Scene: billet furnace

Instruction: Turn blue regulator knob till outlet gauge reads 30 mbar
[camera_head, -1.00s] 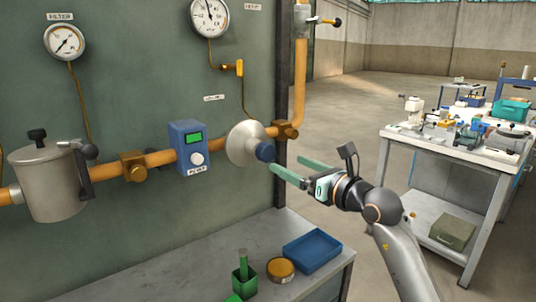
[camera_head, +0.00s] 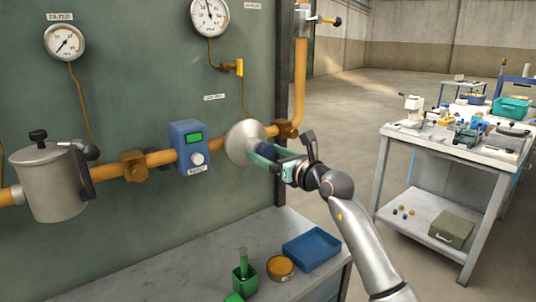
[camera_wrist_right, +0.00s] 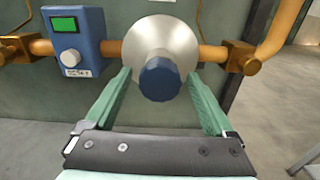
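The blue regulator knob (camera_wrist_right: 159,80) sits at the front of a silver dome-shaped regulator (camera_wrist_right: 160,40) on the orange pipe. In the head view the knob (camera_head: 263,151) is partly hidden by my right gripper (camera_head: 268,157). In the right wrist view my right gripper (camera_wrist_right: 160,88) is open, with one green finger on each side of the knob and gaps visible. The outlet gauge (camera_head: 210,16) is at the top of the panel, cut by the frame edge; its reading is too small to tell. My left gripper is not in view.
A blue box with a green display (camera_head: 189,146) is on the pipe left of the regulator. A filter canister (camera_head: 52,185) stands farther left. Below, a bench holds a blue tray (camera_head: 312,248), an orange tin (camera_head: 281,268) and a green holder (camera_head: 244,280). A white worktable (camera_head: 455,150) stands at right.

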